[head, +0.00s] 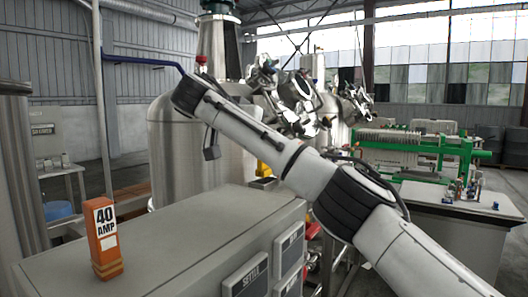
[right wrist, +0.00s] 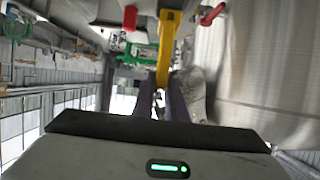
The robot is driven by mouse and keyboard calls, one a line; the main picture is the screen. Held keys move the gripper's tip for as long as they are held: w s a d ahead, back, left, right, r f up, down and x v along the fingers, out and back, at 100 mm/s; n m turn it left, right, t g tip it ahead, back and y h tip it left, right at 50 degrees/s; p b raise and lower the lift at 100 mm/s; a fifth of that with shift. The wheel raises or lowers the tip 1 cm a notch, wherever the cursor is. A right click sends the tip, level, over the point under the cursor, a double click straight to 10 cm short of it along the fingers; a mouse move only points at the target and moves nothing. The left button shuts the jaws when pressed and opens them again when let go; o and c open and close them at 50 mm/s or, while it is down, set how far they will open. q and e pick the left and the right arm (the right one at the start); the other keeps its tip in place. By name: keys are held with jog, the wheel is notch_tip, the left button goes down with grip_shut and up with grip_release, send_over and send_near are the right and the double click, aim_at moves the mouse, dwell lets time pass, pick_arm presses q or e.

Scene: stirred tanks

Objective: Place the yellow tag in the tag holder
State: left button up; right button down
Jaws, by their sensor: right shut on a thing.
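My right gripper (right wrist: 161,92) shows in the right wrist view, its two dark fingers close together. It is shut on a yellow piece (right wrist: 168,45), which looks like the yellow tag and reaches up past the fingertips. In the head view my right arm crosses from the lower right to the upper left, in front of the steel tank; I cannot make out its fingers there. A small yellow patch (head: 263,169) shows just below the arm; I cannot tell whether it is the tag. I cannot identify the tag holder in either view. My left gripper is out of view.
An orange 40 AMP block (head: 105,240) stands upright on a grey cabinet (head: 190,235) at the front left. A large steel tank (head: 180,150) rises behind it. A green-framed machine (head: 415,150) and a grey bench (head: 455,200) stand at right. Red handles (right wrist: 213,14) show near the yellow piece.

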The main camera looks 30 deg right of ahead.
notch_tip(320, 180, down, 3)
jog(key=shift+r, duration=0.2)
jog(key=shift+d+f, duration=0.1)
jog(key=shift+f, duration=0.4)
jog(key=c, duration=1.8)
grip_release()
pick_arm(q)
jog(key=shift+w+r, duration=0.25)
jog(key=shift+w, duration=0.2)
pick_arm(e)
jog(key=shift+o, duration=0.2)
jog(key=shift+r, duration=0.1)
